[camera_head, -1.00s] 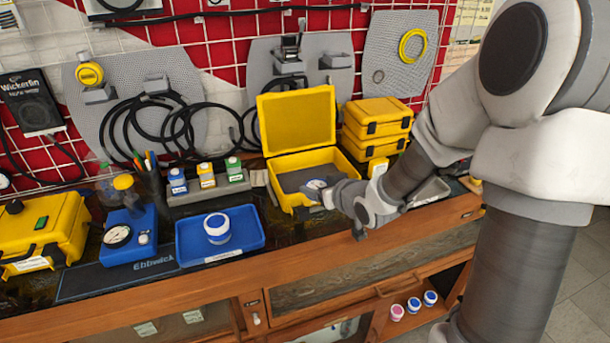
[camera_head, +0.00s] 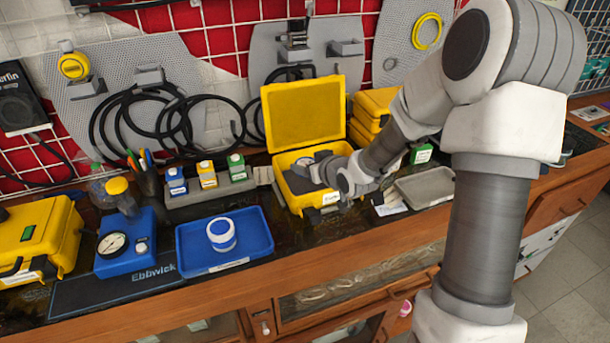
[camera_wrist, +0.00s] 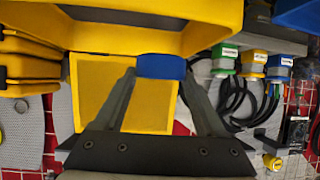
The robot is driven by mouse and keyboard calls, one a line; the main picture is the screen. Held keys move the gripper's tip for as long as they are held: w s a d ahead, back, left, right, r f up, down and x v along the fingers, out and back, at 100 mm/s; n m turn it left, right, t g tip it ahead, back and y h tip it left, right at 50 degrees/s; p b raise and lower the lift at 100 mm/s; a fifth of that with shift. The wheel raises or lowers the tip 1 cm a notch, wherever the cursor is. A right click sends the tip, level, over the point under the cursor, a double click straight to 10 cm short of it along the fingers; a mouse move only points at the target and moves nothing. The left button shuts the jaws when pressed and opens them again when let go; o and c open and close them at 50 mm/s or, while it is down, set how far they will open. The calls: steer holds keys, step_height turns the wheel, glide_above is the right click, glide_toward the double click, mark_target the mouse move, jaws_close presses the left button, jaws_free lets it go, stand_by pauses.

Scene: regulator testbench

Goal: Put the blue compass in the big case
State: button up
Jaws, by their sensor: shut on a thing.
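The big case is the open yellow case (camera_head: 303,112) at the back middle of the bench, its lid raised and its inside dark grey. Its yellow wall also shows in the wrist view (camera_wrist: 100,38). My gripper (camera_head: 305,172) reaches over the case opening from the right. In the wrist view my gripper (camera_wrist: 161,74) is shut on the blue compass (camera_wrist: 161,65), which shows as a blue block between the fingertips. In the head view the compass is largely hidden by the gripper, and I cannot tell whether it touches the case floor.
Stacked yellow cases (camera_head: 372,105) stand close right of the open case. A grey tray (camera_head: 427,188) lies right of my wrist. A blue tray (camera_head: 250,248) with a white-and-blue jar (camera_head: 221,234) is at front left. A bottle rack (camera_head: 207,192) stands left of the case.

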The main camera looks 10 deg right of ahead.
glide_above(303, 182)
step_height(303, 182, down, 4)
steer(key=shift+r, duration=0.15)
steer(key=shift+f, duration=1.95)
steer(key=shift+f+b, duration=0.1)
steer(key=shift+b, duration=0.2)
steer(key=shift+f, duration=0.15)
steer(key=o, duration=1.3)
steer(key=shift+o, duration=0.2)
steer(key=shift+r, duration=0.3)
steer(key=p+v, duration=0.1)
steer(key=v, duration=1.1)
steer(key=shift+a+f, duration=0.1)
steer(key=shift+f, duration=0.05)
